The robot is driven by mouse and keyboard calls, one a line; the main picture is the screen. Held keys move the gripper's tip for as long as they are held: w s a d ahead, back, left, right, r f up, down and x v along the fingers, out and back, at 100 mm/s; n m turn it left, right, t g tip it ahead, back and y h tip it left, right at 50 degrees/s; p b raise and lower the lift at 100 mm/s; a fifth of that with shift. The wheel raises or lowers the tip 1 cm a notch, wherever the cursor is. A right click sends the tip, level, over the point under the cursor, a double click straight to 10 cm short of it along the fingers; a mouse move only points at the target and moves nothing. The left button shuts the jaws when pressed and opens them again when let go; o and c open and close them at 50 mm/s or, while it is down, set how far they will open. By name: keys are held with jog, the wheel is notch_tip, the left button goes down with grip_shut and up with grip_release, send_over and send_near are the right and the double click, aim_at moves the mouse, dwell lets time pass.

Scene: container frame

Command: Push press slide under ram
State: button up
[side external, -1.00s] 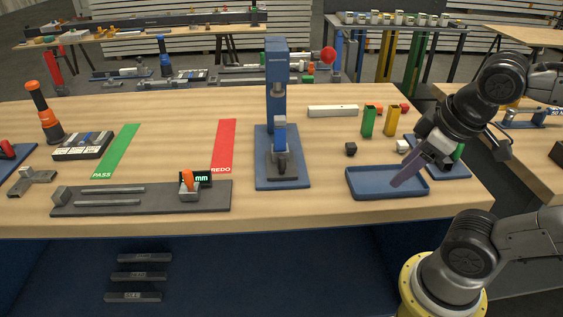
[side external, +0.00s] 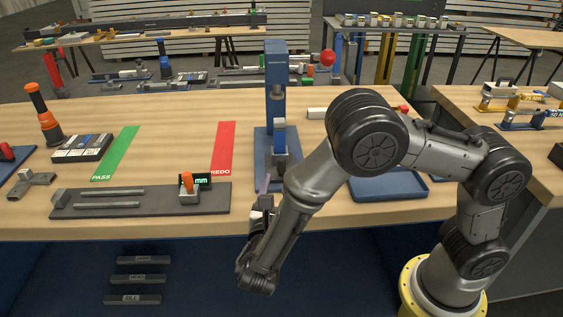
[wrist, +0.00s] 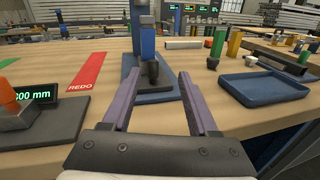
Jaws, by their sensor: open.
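The blue press (side external: 276,88) stands upright on its blue base plate (side external: 262,150) at the middle of the bench. It also shows ahead in the wrist view (wrist: 143,35). A dark grey slide (wrist: 152,90) lies low on the base plate, with a dark rounded upright part and a blue block above it. My gripper (side external: 268,178) is at the front edge of the press base. In the wrist view its purple fingers (wrist: 155,80) are open and empty, spread either side of the slide's near end. I cannot tell whether they touch anything. My arm hides the base's right front in the side view.
Left are a red REDO strip (side external: 223,146), a green PASS strip (side external: 115,153) and a grey gauge plate (side external: 140,202) with a readout. The bench's front edge lies below my gripper.

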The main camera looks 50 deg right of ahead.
aim_at(281, 165)
jog(key=shift+n+t, duration=0.6)
jog(key=shift+n, duration=0.2)
jog(key=x, duration=0.3)
jog(key=f+x, duration=0.1)
jog(key=x, duration=0.3)
jog(key=f+x, duration=0.1)
jog(key=x, duration=0.3)
jog(key=shift+w+a+f, duration=0.1)
jog(key=shift+w+f, duration=0.15)
jog(key=shift+w, duration=0.15)
grip_shut()
dwell(0.4)
